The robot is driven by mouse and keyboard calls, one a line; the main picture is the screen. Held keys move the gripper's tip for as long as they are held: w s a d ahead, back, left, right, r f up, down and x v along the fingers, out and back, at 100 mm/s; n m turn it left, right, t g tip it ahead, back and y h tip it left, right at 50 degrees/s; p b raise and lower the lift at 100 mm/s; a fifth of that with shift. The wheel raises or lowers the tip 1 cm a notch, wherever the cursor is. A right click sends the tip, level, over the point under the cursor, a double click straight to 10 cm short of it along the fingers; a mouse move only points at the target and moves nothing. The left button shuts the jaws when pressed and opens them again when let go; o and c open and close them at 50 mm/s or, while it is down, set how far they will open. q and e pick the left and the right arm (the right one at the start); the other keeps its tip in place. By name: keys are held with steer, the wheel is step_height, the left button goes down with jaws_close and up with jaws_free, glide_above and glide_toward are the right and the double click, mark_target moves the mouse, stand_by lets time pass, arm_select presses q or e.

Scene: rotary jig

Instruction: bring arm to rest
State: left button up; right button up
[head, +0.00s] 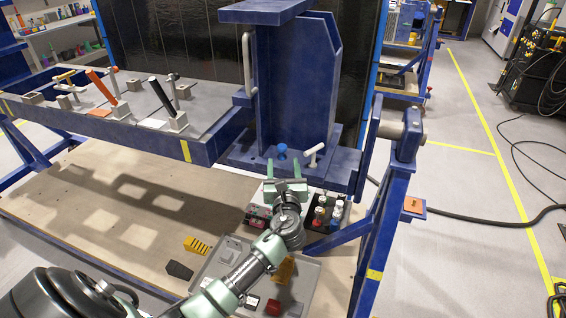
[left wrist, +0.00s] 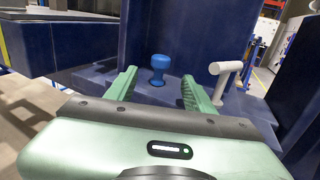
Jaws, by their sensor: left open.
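My left gripper (head: 286,187) is in front of the blue jig's upright bracket (head: 294,85), with its two green fingers apart and nothing between them. In the left wrist view the open fingers (left wrist: 158,88) point at the bracket's base plate. A blue knob (head: 281,152) stands on that plate beyond the fingertips; it also shows in the left wrist view (left wrist: 160,68), apart from the fingers. A light-coloured T-handle (head: 314,155) stands to its right, also seen in the left wrist view (left wrist: 224,80). My right gripper is not in view.
Below the gripper, a grey tray (head: 228,256) holds small parts, and a dark bottle holder (head: 325,215) stands nearby. A cable (head: 470,220) crosses the clear floor at right.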

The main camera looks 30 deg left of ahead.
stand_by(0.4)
arm_select(q)
steer(key=s+d+f+n+g+h, duration=0.2)
steer(key=s+d+f+n+g, duration=0.1)
steer(key=s+f+n, duration=0.4)
steer(key=s+d+f+n+g+h, duration=0.25)
steer(key=s+f+n, duration=0.25)
steer(key=s+n, duration=0.35)
steer(key=s+d+f+n+g+h, duration=0.25)
steer(key=s+d+n, duration=0.35)
steer(key=s, duration=0.4)
steer(key=s+d+f+n+g+h, duration=0.1)
steer(key=s+d+n+g+h, duration=0.4)
steer(key=s, duration=0.6)
step_height(320, 180, down, 26)
steer(key=s+d+y, duration=0.1)
steer(key=s, duration=0.1)
steer(key=s+a+f, duration=0.2)
steer(key=s+f, duration=1.3)
steer(key=s, duration=0.1)
steer(key=shift+s+a+f+y, duration=0.15)
steer(key=shift+a+f+y, duration=0.15)
steer(key=shift+a, duration=0.1)
